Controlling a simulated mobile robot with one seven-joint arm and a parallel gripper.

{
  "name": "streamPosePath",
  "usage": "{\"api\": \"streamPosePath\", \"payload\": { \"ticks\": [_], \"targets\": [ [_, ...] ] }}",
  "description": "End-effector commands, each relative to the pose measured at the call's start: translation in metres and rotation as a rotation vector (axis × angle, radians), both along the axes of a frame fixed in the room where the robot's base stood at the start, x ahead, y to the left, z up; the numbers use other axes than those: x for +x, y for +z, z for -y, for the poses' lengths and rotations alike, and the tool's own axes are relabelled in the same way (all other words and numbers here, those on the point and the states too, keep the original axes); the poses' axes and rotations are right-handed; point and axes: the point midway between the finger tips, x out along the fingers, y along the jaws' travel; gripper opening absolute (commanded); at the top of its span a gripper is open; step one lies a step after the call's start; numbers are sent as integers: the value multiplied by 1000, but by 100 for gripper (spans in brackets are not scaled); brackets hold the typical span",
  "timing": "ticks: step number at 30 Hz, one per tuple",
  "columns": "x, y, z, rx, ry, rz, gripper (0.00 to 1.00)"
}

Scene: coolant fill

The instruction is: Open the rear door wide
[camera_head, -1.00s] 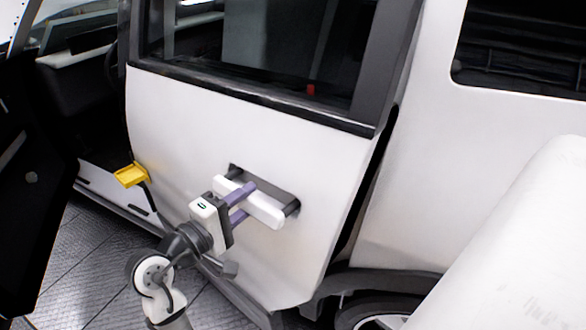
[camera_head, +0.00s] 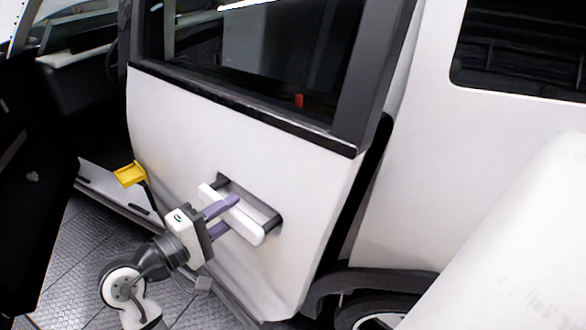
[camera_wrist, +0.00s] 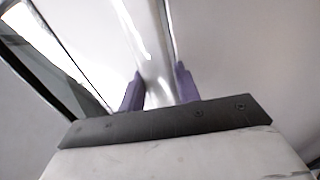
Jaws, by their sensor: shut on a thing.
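The white rear door (camera_head: 240,140) stands partly open in the head view. A dark gap shows between its right edge and the body panel. Its white bar handle (camera_head: 252,228) sits in a dark recess in the door. My gripper (camera_head: 231,212) has its purple fingers on both sides of the handle bar and is shut on it. In the wrist view the handle (camera_wrist: 155,70) runs up between the two purple fingers (camera_wrist: 159,92).
The front door (camera_head: 35,150) stands open at the left, beside the dark cabin. A yellow piece (camera_head: 131,173) on a dark stem is left of the rear door. A rear wheel (camera_head: 375,318) is at the bottom right. Grey tread-plate floor (camera_head: 80,260) lies below.

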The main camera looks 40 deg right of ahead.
Motion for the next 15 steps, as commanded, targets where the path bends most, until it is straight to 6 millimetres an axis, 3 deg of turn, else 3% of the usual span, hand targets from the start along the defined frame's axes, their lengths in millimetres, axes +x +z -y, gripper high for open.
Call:
{"api": "streamPosePath", "payload": {
  "ticks": [15],
  "targets": [
    [0,-1,-11,4,-16,-3,1]
  ]
}}
